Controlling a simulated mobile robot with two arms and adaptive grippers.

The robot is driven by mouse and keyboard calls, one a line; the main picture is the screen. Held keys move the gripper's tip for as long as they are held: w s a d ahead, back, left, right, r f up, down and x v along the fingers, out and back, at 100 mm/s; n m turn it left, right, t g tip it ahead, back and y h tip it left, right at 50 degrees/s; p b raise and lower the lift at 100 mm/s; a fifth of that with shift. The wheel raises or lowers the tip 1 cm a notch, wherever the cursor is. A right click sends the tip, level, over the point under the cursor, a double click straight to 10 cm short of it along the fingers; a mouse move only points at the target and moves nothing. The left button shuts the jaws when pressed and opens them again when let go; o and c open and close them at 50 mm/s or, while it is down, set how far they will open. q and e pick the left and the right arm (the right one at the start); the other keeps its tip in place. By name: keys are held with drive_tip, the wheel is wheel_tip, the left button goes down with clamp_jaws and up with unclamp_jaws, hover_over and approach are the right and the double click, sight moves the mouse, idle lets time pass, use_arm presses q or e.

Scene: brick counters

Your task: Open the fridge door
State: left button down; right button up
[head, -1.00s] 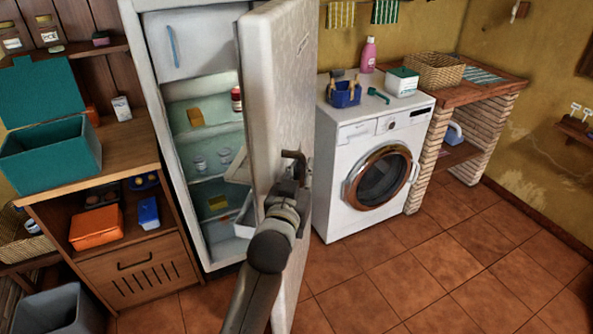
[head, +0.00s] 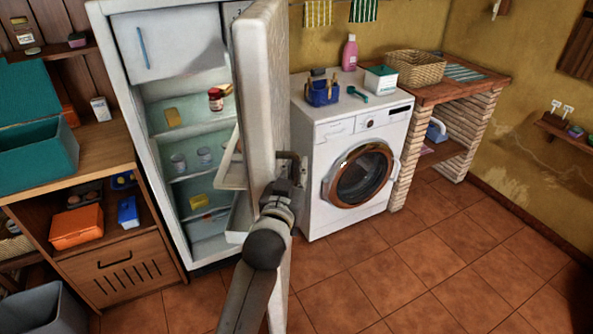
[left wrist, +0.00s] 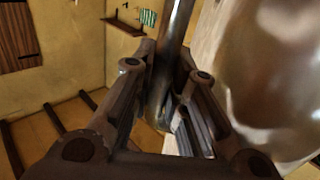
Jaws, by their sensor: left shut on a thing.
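The white fridge (head: 160,178) stands at the left of centre in the head view. Its door (head: 258,110) is swung wide open toward me and shows nearly edge-on, so the shelves inside are visible. My left gripper (head: 285,185) is at the door's handle (head: 291,156), on the door's right-hand face. In the left wrist view the fingers (left wrist: 166,100) are shut on the metal handle bar (left wrist: 173,40), with the pale door face (left wrist: 270,70) beside them at the right. My right gripper is not in view.
A washing machine (head: 325,145) stands right of the door, with a small gap between. A wooden cabinet (head: 120,268) stands left of the fridge and a grey bin (head: 45,308) at the lower left. The tiled floor (head: 440,270) at the right is clear.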

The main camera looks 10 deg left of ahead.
use_arm(q)
drive_tip(key=c, duration=1.4)
unclamp_jaws()
drive_tip(key=s, duration=1.2)
drive_tip(key=shift+a, duration=0.4)
